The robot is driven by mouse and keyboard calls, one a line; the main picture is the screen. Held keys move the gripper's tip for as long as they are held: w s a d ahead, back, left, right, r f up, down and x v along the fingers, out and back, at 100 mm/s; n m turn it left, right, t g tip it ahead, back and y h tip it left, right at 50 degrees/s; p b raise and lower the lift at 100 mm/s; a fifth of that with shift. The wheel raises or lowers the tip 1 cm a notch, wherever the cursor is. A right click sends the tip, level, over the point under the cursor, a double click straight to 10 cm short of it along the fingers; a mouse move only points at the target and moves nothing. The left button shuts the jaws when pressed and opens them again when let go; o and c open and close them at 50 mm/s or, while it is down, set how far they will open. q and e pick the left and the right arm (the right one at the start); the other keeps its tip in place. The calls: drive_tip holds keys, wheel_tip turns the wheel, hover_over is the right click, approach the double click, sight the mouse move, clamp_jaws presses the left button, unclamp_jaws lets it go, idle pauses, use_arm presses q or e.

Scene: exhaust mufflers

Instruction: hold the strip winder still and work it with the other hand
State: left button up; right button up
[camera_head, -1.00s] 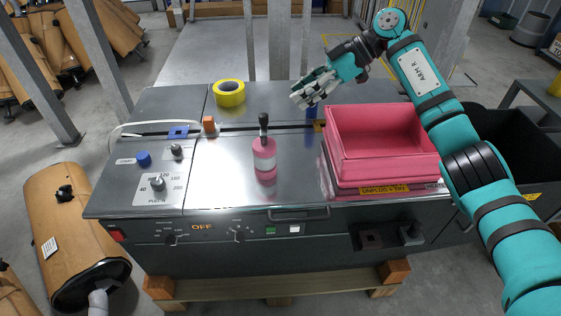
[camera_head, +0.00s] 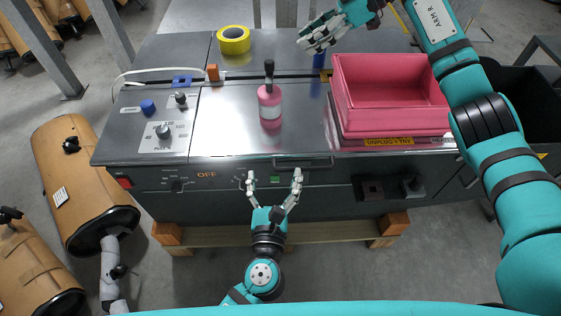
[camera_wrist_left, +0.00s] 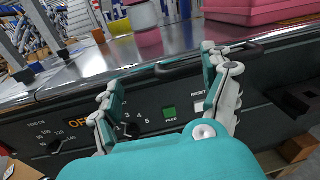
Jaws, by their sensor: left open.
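A dark grey machine with a shiny steel top (camera_head: 225,125) fills the middle of the head view; no part of it is labelled as the strip winder. Its front panel has dials, an orange OFF sign and a green button (camera_wrist_left: 169,112). A pink cylinder with a pale band and black top (camera_head: 270,104) stands upright on the steel. My left gripper (camera_head: 273,180) is open and empty in front of the panel, its fingers spread either side of the green button in the wrist view. My right gripper (camera_head: 318,32) is above the back edge, apart from the cylinder; its finger opening is unclear.
A pink tray (camera_head: 390,125) sits at the right of the top. A yellow tape roll (camera_head: 234,40) lies at the back, an orange block (camera_head: 213,72) in front of it. A handle (camera_head: 302,163) juts from the front edge. Brown mufflers (camera_head: 85,185) lie on the left floor.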

sight(271, 114)
use_arm(q)
drive_tip(key=shift+m+t+y, duration=0.3)
drive_tip(key=shift+t+y, duration=0.1)
drive_tip(key=shift+t, duration=0.1)
drive_tip(key=r, duration=0.1)
drive_tip(key=d+r, duration=0.1)
drive_tip(key=r, duration=0.2)
drive_tip(key=shift+w+d+r, duration=0.15)
drive_tip(key=shift+d, duration=0.1)
drive_tip(key=w+y, duration=0.1)
drive_tip(key=w, duration=0.5)
drive_tip(key=w+a+n+y, duration=0.1)
drive_tip(key=w, duration=0.5)
drive_tip(key=w+n, duration=0.1)
drive_tip(key=w, duration=0.5)
drive_tip(key=shift+a+r+g+y, duration=0.3)
drive_tip(key=shift+a+r+y, duration=0.1)
drive_tip(key=shift+s, duration=0.1)
drive_tip(key=c, duration=1.3)
drive_tip(key=shift+c, duration=0.2)
